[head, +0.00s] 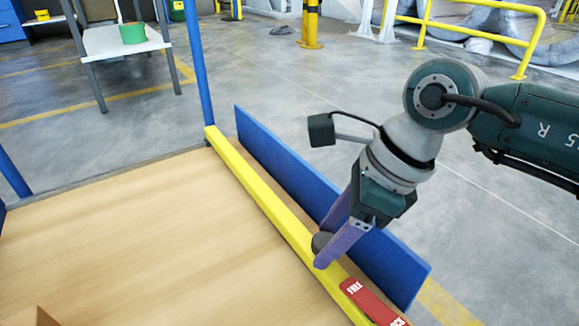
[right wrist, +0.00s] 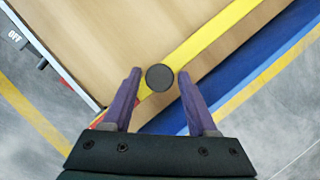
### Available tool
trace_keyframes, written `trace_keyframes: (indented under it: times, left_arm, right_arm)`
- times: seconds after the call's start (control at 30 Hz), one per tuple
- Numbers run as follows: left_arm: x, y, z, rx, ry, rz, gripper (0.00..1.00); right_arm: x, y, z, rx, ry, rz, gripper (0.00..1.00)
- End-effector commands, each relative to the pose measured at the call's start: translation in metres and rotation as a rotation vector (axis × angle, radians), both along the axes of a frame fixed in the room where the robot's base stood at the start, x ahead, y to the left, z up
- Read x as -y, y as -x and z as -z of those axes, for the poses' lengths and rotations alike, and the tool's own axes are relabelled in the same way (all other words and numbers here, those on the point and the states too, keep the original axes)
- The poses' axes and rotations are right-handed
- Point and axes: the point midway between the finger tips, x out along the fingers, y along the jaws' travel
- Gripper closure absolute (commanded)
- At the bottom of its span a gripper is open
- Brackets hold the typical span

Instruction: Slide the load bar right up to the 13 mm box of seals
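The yellow load bar (head: 262,195) runs along the right edge of the wooden deck, and it also crosses the right wrist view (right wrist: 215,37). A dark round knob (right wrist: 160,77) stands on the bar; in the head view the knob (head: 321,242) is partly behind a finger. My right gripper (head: 335,235) is open, its purple fingers on either side of the knob, with small gaps on both sides in the wrist view. A brown cardboard corner (head: 30,318) shows at the bottom left; no label is readable, so I cannot tell if it is the 13 mm box. My left gripper is not in view.
A red plate marked FREE (head: 365,298) lies at the bar's near end, its second word cut off. A blue side board (head: 290,165) stands right of the bar. The wooden deck (head: 150,240) is mostly clear.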

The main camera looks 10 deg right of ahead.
Motion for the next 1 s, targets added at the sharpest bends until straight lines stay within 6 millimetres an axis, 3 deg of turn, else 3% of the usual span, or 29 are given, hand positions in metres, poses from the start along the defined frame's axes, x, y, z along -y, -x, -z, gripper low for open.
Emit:
trace_keyframes:
  times: [0.07,0.5,1.0]
  left_arm:
    - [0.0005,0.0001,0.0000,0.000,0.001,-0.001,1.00]
    - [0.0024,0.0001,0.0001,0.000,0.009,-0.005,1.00]
    - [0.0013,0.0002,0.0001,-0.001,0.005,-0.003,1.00]
  right_arm:
    - [0.0000,0.0001,0.0000,0.000,0.000,0.000,0.52]
    - [0.0001,0.0003,0.0002,0.000,0.000,0.000,1.00]
    - [0.0002,0.0003,0.0003,0.000,0.001,0.000,1.00]
